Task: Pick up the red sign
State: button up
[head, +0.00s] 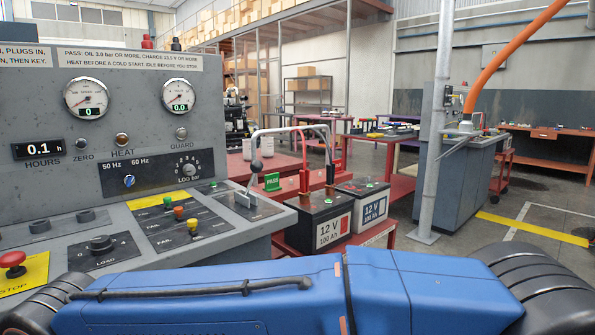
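I cannot make out a red sign for certain in the head view. A small green sign (272,182) reading "PASS" stands upright behind the right end of the grey control console, left of the batteries. A small red upright piece (304,181) shows on top of the left battery; it looks like a terminal clamp, but it is too small to be sure. My gripper is out of view. Only my blue arm link crosses the bottom of the picture.
The grey console (130,112) with gauges, knobs and a lever fills the left. Two 12 V batteries (318,236) (362,221) stand on a red bench. A grey post (436,130) and a grey cabinet (455,185) stand at right. Floor is open at far right.

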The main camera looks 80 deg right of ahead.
aim_at(337, 169)
jog(key=l+z, duration=0.15)
jog(key=z, duration=1.3)
jog(key=j+z, duration=0.1)
jog(key=z, duration=1.4)
jog(key=i+l+u, duration=0.15)
jog(key=i+l, duration=0.05)
jog(key=l, duration=0.1)
